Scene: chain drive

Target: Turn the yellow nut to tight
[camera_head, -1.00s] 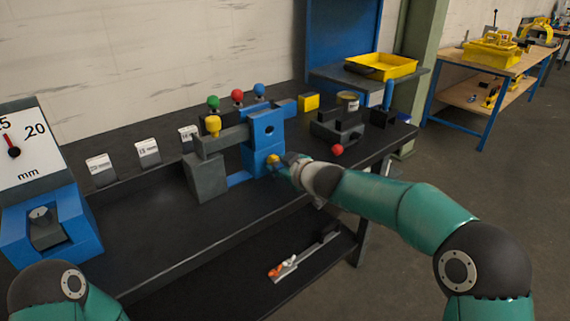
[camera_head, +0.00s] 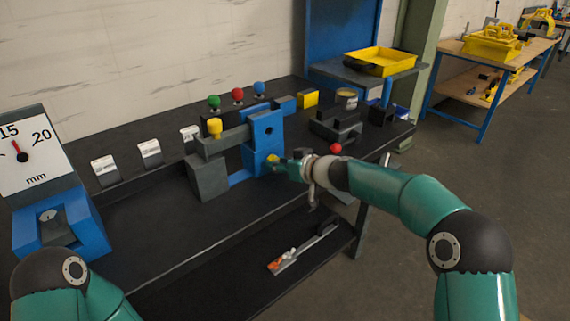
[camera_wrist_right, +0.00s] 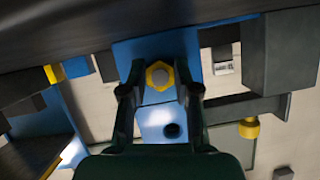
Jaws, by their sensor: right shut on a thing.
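The yellow nut (camera_head: 272,159) sits low on the front of the blue upright block (camera_head: 258,148). In the right wrist view the nut (camera_wrist_right: 160,77) is a yellow hexagon around a grey round end, against a blue face. My right gripper (camera_head: 283,164) reaches it from the right. In its wrist view the two dark fingers (camera_wrist_right: 160,88) stand on either side of the nut, closed on it. The nut is partly hidden by the gripper in the head view. Of my left arm only a link shows at the bottom left; its gripper is out of frame.
A gauge marked mm (camera_head: 30,152) stands at the left. A yellow knob (camera_head: 214,128) tops the grey arm beside the blue block. Green, red and blue balls stand behind. A dark fixture (camera_head: 335,125) and a red ball (camera_head: 336,148) are right. The front bench top is clear.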

